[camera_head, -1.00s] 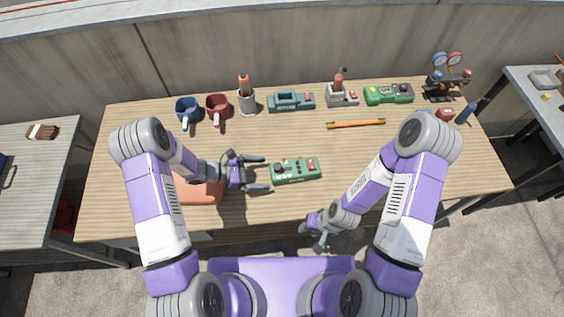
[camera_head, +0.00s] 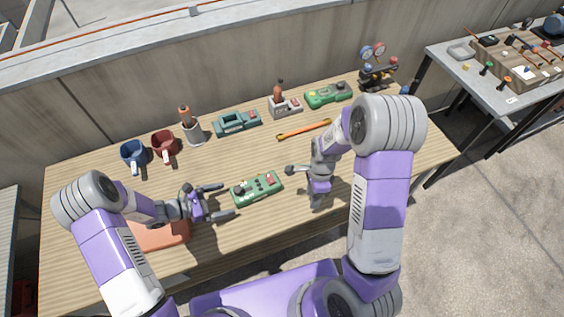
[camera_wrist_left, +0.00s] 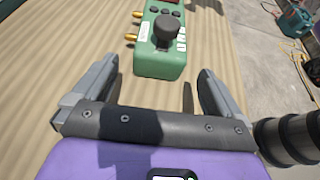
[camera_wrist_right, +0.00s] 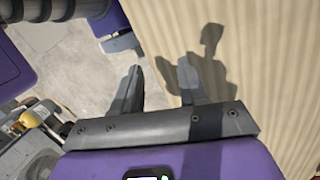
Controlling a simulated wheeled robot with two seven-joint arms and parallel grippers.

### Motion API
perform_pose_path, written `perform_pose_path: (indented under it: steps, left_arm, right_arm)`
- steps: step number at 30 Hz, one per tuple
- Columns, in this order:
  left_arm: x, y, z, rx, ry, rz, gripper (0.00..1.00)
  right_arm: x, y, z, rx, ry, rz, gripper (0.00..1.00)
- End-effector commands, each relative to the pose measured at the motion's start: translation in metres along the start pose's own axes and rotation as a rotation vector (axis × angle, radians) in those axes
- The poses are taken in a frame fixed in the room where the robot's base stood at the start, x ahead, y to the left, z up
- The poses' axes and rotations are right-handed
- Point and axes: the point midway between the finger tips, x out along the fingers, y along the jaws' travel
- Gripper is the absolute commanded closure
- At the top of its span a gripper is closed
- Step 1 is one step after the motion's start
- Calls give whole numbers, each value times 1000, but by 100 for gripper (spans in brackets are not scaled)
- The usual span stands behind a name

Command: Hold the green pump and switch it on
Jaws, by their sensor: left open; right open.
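A green boxy unit (camera_head: 256,188), taken as the green pump, lies flat near the table's front middle. In the left wrist view the pump (camera_wrist_left: 160,45) shows a black knob, small buttons, brass ports on its left side and a bit of red at the cut-off top. My left gripper (camera_head: 227,200) is open just left of it; the fingers point at its knob end, with nothing between them. My right gripper (camera_head: 306,187) is open and empty, right of the pump and apart from it.
An orange bar (camera_head: 303,129) lies behind the pump. An orange-red mat (camera_head: 165,235) lies under my left arm.

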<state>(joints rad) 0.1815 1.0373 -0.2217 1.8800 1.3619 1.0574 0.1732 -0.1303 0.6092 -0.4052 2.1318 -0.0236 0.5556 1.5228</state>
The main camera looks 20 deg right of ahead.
Motion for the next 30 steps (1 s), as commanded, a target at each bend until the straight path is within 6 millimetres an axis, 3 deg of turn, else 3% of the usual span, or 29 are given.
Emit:
perform_pose_path:
  steps: [1, 3, 10, 17, 30]
  left_arm:
    - [0, 0, 0, 0, 0, 0, 0]
    - [0, 0, 0, 0, 0, 0, 0]
    - [0, 0, 0, 0, 0, 0, 0]
    - [13, 0, 0, 0, -1, -3, 0]
    - [71, 0, 0, 1, 0, -1, 0]
  right_arm:
    - [-17, -18, 18, 65, -29, -48, 57]
    - [-37, -35, 40, 161, -72, -91, 57]
    - [-82, -62, 88, 357, -185, -156, 57]
    - [-91, -66, 98, 399, -211, -163, 57]
    - [-90, -66, 97, 396, -209, -163, 57]
